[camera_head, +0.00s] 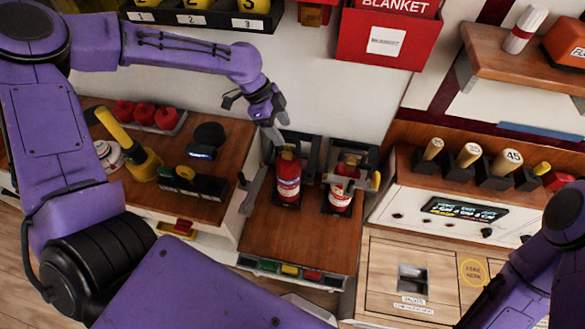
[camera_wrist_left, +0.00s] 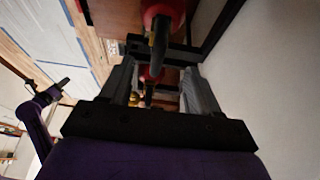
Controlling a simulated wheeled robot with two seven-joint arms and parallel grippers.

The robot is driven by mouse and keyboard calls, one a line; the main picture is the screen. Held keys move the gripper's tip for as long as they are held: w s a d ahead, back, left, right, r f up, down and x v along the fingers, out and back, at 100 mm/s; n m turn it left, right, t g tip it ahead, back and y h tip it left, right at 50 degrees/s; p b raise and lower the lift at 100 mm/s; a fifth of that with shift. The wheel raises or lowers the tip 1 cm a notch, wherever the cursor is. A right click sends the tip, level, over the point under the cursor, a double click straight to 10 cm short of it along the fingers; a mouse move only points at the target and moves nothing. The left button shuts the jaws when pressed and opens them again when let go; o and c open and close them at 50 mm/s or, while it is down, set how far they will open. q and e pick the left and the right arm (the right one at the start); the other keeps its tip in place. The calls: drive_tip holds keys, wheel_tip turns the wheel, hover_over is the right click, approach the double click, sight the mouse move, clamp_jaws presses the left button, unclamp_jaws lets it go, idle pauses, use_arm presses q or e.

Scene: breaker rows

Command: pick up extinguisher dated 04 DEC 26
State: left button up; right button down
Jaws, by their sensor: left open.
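Two red extinguishers stand in dark brackets on the wooden counter, a left one (camera_head: 288,178) and a right one (camera_head: 341,190). Both have white labels, but the dates are too small to read, so I cannot tell which is dated 04 DEC 26. My left gripper (camera_head: 277,135) is open at the top of the left extinguisher. In the left wrist view, the open fingers (camera_wrist_left: 160,80) have red extinguisher parts between and beyond them, with no visible grip. My right arm is at the right edge of the head view; its gripper's jaws are not clear.
A white wall rises close behind the extinguishers. A red blanket box (camera_head: 388,40) hangs above to the right. Left on the counter are a yellow-handled tool (camera_head: 130,145) and red round items (camera_head: 145,115). A panel with several stamp-like handles (camera_head: 468,155) stands to the right.

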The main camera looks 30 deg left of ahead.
sight(286, 138)
use_arm(q)
drive_tip(key=p+x, duration=0.1)
drive_tip(key=x, duration=0.2)
drive_tip(key=p+x, duration=0.1)
drive_tip(key=x, duration=0.2)
drive_tip(key=shift+d+f, duration=0.3)
drive_tip(key=shift+d, duration=0.1)
drive_tip(key=shift+s, duration=0.1)
clamp_jaws()
idle(0.7)
drive_tip(key=shift+r, duration=0.2)
